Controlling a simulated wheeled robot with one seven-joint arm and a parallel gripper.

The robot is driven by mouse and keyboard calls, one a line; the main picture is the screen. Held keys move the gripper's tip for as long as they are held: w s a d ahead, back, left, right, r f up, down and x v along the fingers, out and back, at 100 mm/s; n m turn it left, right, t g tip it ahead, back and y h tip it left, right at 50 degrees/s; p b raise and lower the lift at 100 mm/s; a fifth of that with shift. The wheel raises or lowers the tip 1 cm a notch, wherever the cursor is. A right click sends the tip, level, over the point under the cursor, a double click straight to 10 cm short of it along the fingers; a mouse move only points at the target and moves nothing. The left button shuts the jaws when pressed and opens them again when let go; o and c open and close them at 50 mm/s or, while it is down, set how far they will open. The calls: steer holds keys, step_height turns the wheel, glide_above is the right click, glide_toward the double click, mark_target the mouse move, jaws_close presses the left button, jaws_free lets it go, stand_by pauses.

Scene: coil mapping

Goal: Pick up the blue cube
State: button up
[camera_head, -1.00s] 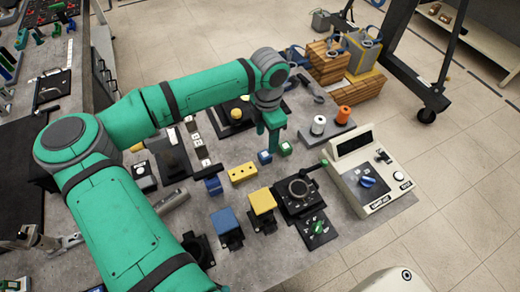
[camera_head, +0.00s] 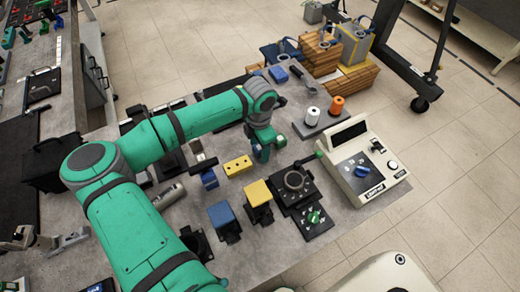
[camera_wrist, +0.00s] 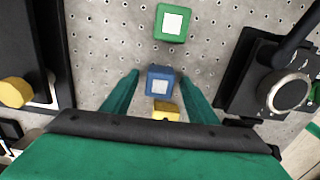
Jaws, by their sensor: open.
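The blue cube (camera_wrist: 160,80) has a pale square on its top and sits on the perforated grey tabletop. In the wrist view it lies between the two green fingers of my gripper (camera_wrist: 158,74), which is open, with a gap visible on each side of the cube. In the head view my gripper (camera_head: 263,150) is down at the cube and mostly hides it. I cannot tell the exact height of the fingertips over the table.
A green cube (camera_wrist: 172,23) stands just beyond the blue one. A yellow block (camera_wrist: 166,111) is close on the near side, partly hidden by my gripper. A black device with a dial (camera_head: 294,181) stands to the right. A grey console (camera_head: 363,165) is farther right.

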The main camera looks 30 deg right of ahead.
steer(key=c, duration=1.2)
steer(key=shift+o, duration=0.2)
steer(key=shift+r, duration=0.1)
